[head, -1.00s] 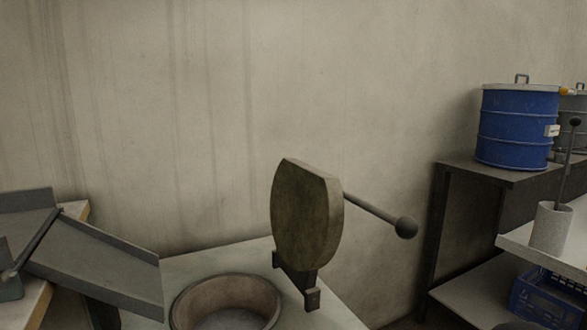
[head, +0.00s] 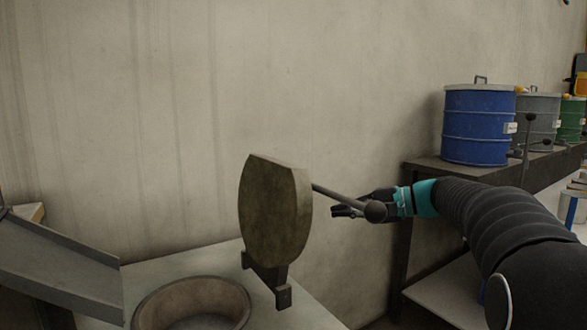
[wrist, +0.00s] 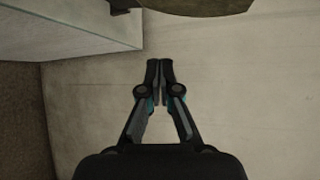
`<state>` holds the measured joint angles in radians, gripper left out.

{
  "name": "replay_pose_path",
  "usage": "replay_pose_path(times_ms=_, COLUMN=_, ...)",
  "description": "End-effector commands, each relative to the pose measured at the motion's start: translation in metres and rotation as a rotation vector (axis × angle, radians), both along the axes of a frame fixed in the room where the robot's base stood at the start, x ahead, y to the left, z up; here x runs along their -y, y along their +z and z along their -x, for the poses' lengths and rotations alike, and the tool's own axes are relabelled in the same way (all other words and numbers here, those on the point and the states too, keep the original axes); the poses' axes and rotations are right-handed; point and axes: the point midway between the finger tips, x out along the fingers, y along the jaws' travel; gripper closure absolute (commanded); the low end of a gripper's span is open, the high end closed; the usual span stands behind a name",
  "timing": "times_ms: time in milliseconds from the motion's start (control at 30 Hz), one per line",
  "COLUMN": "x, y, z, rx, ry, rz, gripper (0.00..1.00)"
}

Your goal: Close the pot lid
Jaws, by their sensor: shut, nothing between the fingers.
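The pot lid (head: 272,208) stands upright, open, on its hinge bracket at the right side of the pot (head: 193,304). In the wrist view my gripper (wrist: 160,64) is shut and empty. A curved edge of the lid (wrist: 195,6) shows at the top of that view.
A grey sloped tray (head: 60,262) lies left of the pot. A blue drum (head: 478,124) and a grey drum (head: 539,116) stand on a dark shelf (head: 440,166) at the right. A plain wall rises behind the pot.

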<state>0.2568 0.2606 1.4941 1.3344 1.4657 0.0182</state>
Motion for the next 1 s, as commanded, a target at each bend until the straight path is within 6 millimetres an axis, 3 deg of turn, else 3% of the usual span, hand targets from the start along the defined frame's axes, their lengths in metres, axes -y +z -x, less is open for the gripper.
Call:
replay_pose_path(times_ms=33, x=0.005, y=0.012, z=-0.012, rx=0.022, ry=0.016, rz=-0.076, gripper=1.00)
replay_pose_path(times_ms=100, x=0.008, y=0.037, z=-0.017, rx=0.061, ry=0.047, rz=-0.172, gripper=1.00)
replay_pose_path(times_ms=300, x=0.014, y=0.079, z=-0.017, rx=0.139, ry=0.112, rz=-0.325, gripper=1.00)
replay_pose_path(times_ms=567, x=-0.005, y=0.089, z=-0.020, rx=0.153, ry=0.127, rz=-0.349, gripper=1.00)
replay_pose_path(times_ms=1000, x=-0.084, y=0.099, z=-0.035, rx=0.152, ry=0.126, rz=-0.348, gripper=1.00)
